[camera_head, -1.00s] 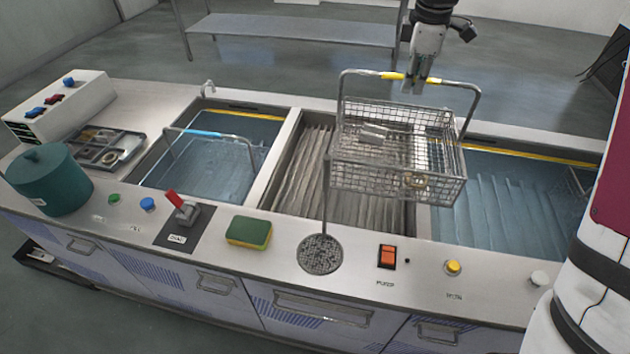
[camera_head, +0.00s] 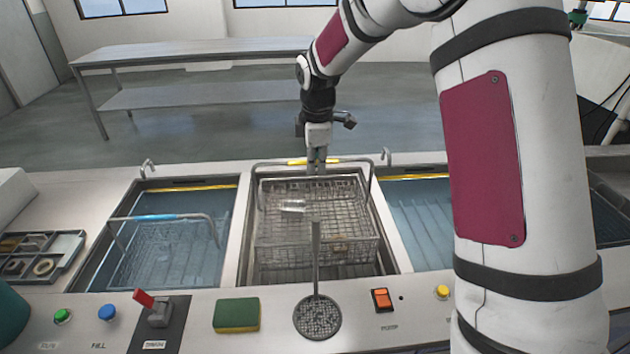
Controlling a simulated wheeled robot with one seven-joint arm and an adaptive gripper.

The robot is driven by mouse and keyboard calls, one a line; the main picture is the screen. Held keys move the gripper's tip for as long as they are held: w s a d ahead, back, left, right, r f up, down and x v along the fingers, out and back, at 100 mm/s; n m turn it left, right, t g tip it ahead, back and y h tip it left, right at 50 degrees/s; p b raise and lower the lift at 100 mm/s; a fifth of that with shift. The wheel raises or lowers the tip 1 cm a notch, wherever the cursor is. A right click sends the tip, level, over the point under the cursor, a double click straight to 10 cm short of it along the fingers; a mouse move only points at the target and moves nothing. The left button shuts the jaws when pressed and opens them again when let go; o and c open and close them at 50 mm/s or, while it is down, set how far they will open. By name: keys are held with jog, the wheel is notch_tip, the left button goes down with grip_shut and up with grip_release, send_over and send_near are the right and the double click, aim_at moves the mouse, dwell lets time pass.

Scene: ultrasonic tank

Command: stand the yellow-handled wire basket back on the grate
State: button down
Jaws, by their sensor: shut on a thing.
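The yellow-handled wire basket (camera_head: 280,254) is in or just over the middle bay, with a small metallic part and a ring-like part inside it. Its yellow grip (camera_head: 298,162) is at the far side of the basket, at the top of the handle. My gripper (camera_head: 316,168) is shut on that handle beside the yellow part. The ribbed grate (camera_head: 290,272) shows only in part below the near side of the basket. Whether the basket touches the grate cannot be told.
A blue-handled basket (camera_head: 165,245) sits in the left water tank. The right tank (camera_head: 420,225) holds water.

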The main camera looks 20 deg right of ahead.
jog(key=shift+f, duration=2)
jog(key=c, duration=1.7)
grip_release()
jog(key=shift+f, duration=0.15)
jog(key=s+r+m, duration=0.2)
jog(key=s+r, duration=0.3)
jog(key=r, duration=0.4)
jog(key=s+r+m, duration=0.2)
jog(key=s+r, duration=0.4)
jog(key=r, duration=0.3)
jog(key=s+m+t, duration=0.1)
jog(key=s+m, duration=0.3)
jog(key=s, duration=0.4)
jog(key=s+m+t, duration=0.1)
jog(key=s+m, duration=0.3)
jog(key=s, duration=0.4)
jog(key=s+m+t+b, duration=0.1)
jog(key=s+m, duration=0.2)
jog(key=s, duration=0.5)
jog(key=shift+d+r+m, duration=0.1)
jog(key=shift+r+m, duration=0.25)
jog(key=shift+m, duration=0.05)
